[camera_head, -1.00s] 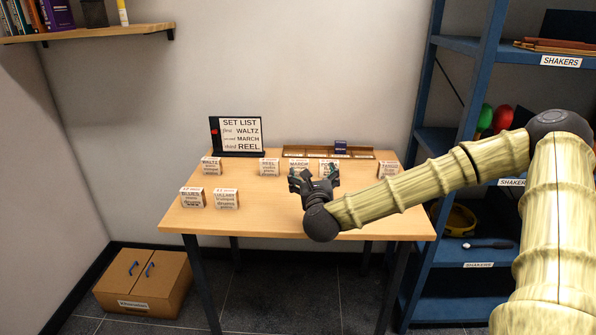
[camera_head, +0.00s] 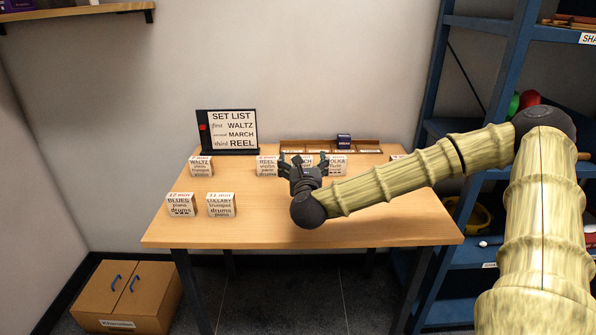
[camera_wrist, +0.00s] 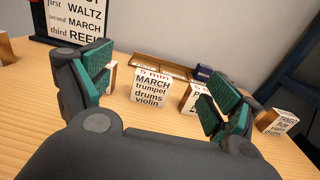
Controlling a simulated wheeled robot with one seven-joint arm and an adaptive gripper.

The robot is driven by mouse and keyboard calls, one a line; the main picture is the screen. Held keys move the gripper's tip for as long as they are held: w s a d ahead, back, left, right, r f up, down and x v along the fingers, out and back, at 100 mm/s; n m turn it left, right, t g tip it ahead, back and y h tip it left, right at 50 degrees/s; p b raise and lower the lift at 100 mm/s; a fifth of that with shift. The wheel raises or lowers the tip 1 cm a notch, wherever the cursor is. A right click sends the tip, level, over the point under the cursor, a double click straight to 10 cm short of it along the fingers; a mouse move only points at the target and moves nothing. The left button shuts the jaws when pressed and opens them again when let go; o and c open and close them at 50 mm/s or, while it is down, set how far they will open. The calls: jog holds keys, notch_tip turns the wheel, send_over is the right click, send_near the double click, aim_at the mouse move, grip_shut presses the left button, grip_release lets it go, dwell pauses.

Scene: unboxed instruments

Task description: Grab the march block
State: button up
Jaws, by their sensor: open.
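The march block (camera_wrist: 151,89) is a small white-faced cube with wooden sides, marked "5 min MARCH trumpet drums violin". In the wrist view it stands on the table between and beyond my open fingers. In the head view the march block (camera_head: 300,160) is partly hidden behind my gripper (camera_head: 304,166). My gripper also shows in the wrist view (camera_wrist: 158,90), with green finger pads spread wide and nothing between them. The fingers look apart from the block.
The polka block (camera_head: 335,165) stands close right of it, the reel block (camera_head: 267,166) left. Waltz (camera_head: 200,167), blues (camera_head: 181,205) and lullaby (camera_head: 221,205) blocks stand further left. Behind are a wooden tray (camera_head: 372,148) with a dark blue block (camera_head: 344,142) and the set list board (camera_head: 227,132).

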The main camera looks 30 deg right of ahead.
jog(key=b, duration=0.4)
send_near(308, 160)
jog(key=shift+w+a, duration=0.85)
jog(key=shift+w, duration=0.05)
jog(key=shift+x, duration=2.7)
jog(key=shift+f+b+x, duration=0.15)
jog(key=shift+b+x, duration=0.1)
jog(key=shift+x, duration=1.05)
jog(key=shift+f+b+x, duration=0.1)
jog(key=shift+b+x, duration=0.1)
jog(key=shift+x, duration=1.15)
jog(key=shift+s+d, duration=0.1)
jog(key=shift+d, duration=0.05)
jog(key=c, duration=1.1)
